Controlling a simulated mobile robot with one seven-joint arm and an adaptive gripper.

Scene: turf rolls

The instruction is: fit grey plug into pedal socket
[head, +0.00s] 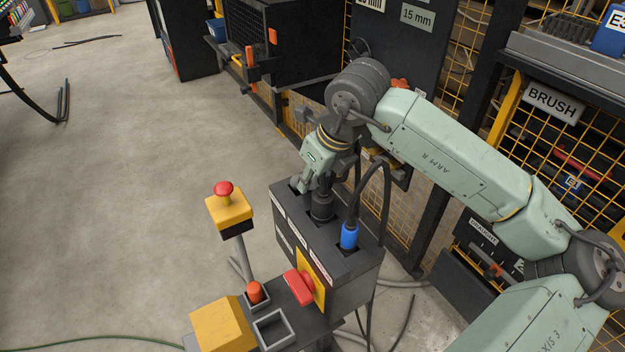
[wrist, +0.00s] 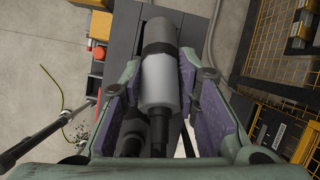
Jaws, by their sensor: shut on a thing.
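My gripper (head: 318,168) is over the top of a dark box (head: 350,268) with a row of sockets. In the wrist view its purple pads are shut on the grey plug (wrist: 158,80), a light grey cylinder with a black band and a dark cable end. The gripper mostly hides this plug in the head view. A black plug (head: 322,205) stands in the middle of the box top, and a blue plug (head: 349,236) stands at the right end. The labels are too small to read, so I cannot tell which socket is the pedal one. Whether the grey plug's tip touches a socket is hidden.
A red-knobbed yellow post (head: 229,208) stands left of the box. A red switch (head: 299,285) is on the box front, above small trays. Cables loop behind the blue plug. Yellow mesh fencing (head: 395,215) is close on the right. Open floor lies left.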

